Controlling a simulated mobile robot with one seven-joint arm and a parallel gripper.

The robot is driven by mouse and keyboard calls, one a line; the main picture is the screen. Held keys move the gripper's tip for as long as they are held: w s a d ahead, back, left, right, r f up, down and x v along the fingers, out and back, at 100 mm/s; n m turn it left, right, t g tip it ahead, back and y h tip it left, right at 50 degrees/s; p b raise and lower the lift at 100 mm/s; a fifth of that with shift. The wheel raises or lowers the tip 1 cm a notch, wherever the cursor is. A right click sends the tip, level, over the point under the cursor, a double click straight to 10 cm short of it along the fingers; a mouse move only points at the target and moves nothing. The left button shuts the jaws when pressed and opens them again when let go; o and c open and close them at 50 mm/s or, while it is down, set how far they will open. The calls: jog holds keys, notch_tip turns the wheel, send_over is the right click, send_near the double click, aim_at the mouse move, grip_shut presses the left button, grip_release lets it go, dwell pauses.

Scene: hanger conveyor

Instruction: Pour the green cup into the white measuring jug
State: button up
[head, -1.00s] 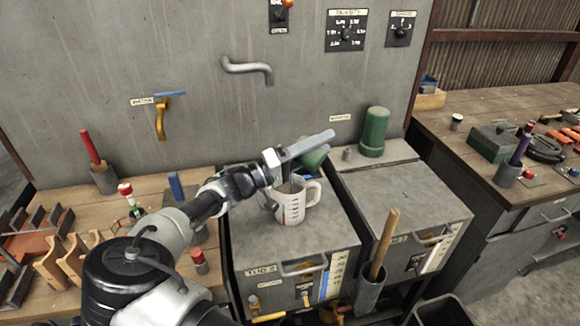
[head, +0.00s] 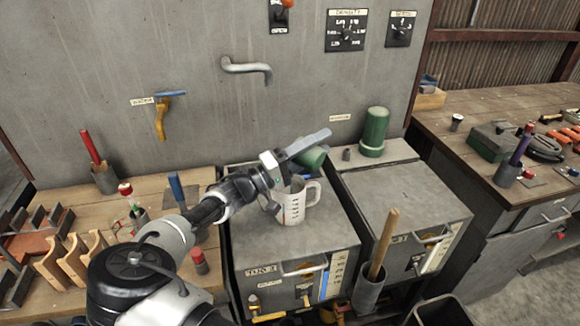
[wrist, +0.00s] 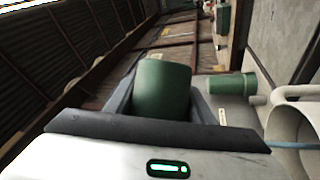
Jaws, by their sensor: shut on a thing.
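The green cup (head: 313,157) is held in my gripper (head: 312,146), just above and behind the white measuring jug, and looks tilted. In the wrist view the cup (wrist: 162,90) sits between the two fingers, and its opening and contents are hidden. The white measuring jug (head: 296,205) stands upright on the grey cabinet top below my gripper, with its handle to the right. Part of the jug (wrist: 295,125) shows at the right edge of the wrist view. No stream between cup and jug is visible.
A tall green cylinder (head: 375,132) stands on the ledge behind the right cabinet. A grey spout (head: 247,67) juts from the wall above. A wooden-handled tool stands in a grey holder (head: 370,294) at the front. The right cabinet top (head: 400,195) is clear.

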dwell(0.5)
jog(key=shift+w+a+f+n, duration=0.1)
jog(key=shift+a+n, duration=0.05)
jog(key=shift+n, duration=0.65)
jog(key=shift+t, duration=0.3)
jog(key=m+g, duration=0.1)
jog(key=m, duration=0.1)
jog(key=m+g+b, duration=0.1)
jog(key=d+m+y+b, duration=0.1)
jog(key=m, duration=0.1)
jog(key=shift+s+r+m+g, duration=0.2)
jog(key=shift+s+m+g, duration=0.1)
jog(key=shift+s+g, duration=0.1)
